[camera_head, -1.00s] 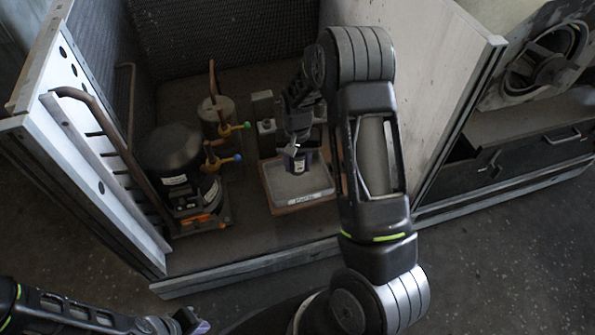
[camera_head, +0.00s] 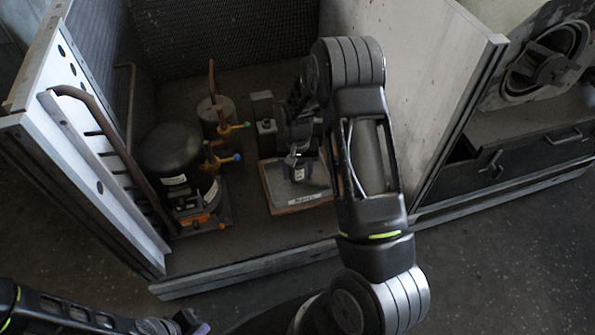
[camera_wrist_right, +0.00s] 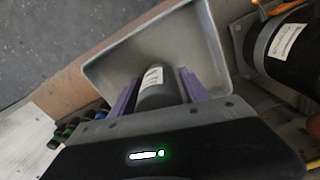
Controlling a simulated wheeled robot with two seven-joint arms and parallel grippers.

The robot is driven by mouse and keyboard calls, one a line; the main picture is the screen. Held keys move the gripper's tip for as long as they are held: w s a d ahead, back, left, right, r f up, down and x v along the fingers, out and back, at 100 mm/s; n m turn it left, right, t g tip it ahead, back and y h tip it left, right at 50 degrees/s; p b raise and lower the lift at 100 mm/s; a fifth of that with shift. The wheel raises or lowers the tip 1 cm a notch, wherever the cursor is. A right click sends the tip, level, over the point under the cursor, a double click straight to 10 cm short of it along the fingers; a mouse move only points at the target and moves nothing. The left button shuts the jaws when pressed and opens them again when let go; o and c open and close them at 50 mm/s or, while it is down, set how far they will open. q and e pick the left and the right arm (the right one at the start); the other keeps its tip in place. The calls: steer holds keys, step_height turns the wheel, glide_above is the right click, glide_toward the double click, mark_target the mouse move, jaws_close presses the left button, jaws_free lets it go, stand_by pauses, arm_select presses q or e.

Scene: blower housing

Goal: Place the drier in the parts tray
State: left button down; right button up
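The drier (camera_head: 299,173), a small dark cylinder with a white label, is at my right gripper (camera_head: 298,160), over the parts tray. In the right wrist view the drier (camera_wrist_right: 157,88) sits between the purple fingers of my right gripper (camera_wrist_right: 158,86), which lie close along both its sides. The grey parts tray (camera_head: 276,187) has a label on its front edge. The tray's inside (camera_wrist_right: 118,68) shows behind the drier; whether the drier touches its floor I cannot tell. My left gripper (camera_head: 196,326) is at the bottom edge, partly cut off, away from the tray.
A black compressor (camera_head: 172,155) and copper pipes with coloured valves (camera_head: 222,160) stand left of the tray. A small grey box (camera_head: 266,125) stands behind it. The housing's side panel (camera_head: 420,90) rises at right, and its front sill (camera_head: 250,268) runs below.

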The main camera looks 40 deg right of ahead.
steer(key=shift+o, duration=0.8)
steer(key=shift+r, duration=0.4)
step_height(320, 180, up, 12)
steer(key=shift+f+p, duration=0.2)
steer(key=shift+p, duration=0.8)
steer(key=shift+f, duration=0.15)
